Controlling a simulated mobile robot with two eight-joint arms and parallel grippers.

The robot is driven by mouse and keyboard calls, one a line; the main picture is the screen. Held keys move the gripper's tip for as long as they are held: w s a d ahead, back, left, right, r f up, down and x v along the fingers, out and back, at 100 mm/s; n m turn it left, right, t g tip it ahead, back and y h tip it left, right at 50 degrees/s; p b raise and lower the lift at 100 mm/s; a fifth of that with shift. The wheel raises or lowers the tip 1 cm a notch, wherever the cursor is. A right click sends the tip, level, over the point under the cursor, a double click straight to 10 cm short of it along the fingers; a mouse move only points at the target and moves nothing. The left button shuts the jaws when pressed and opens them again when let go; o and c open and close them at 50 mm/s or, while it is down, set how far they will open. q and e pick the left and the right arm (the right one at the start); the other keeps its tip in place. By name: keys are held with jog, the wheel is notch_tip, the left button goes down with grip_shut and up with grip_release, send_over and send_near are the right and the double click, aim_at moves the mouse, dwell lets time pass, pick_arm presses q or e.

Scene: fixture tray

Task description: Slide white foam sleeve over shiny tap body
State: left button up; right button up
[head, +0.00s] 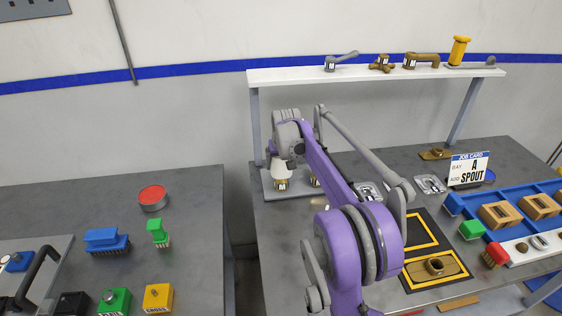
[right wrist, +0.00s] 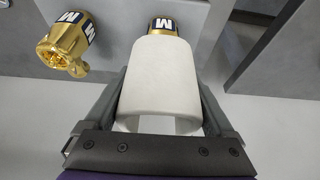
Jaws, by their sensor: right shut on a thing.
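The white foam sleeve (right wrist: 161,85) is held between the fingers of my right gripper (right wrist: 163,105), which is shut on it. The sleeve also shows in the head view (head: 279,167), below the gripper. A shiny gold tap body with an M label (right wrist: 164,26) shows at the sleeve's far end, and in the head view (head: 281,185) just below it. The sleeve hides the rest of this body; I cannot tell how far it is around it. A second gold tap body (right wrist: 66,44) stands beside it, uncovered, mostly hidden by my arm in the head view (head: 315,182). My left gripper is out of view.
A white shelf (head: 290,76) with tap handles and a spout spans the bench back. A separate left bench (head: 200,210) holds brushes, a red tin (head: 152,196) and blocks.

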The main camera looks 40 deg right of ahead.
jog(key=shift+f+b, duration=0.65)
jog(key=shift+f, duration=0.7)
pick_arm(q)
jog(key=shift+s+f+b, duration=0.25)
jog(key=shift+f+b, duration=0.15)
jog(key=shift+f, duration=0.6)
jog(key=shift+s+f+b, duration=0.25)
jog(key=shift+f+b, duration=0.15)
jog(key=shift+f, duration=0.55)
pick_arm(e)
jog(key=shift+f, duration=1.7)
jog(key=o, duration=1)
jog(key=shift+r, duration=0.1)
jog(key=shift+r+p, duration=1.6)
jog(key=shift+r, duration=1)
pick_arm(q)
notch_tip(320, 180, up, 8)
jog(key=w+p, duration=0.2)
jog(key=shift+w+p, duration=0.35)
jog(key=shift+p, duration=0.05)
pick_arm(e)
notch_tip(320, 180, up, 6)
jog(key=shift+f, duration=0.15)
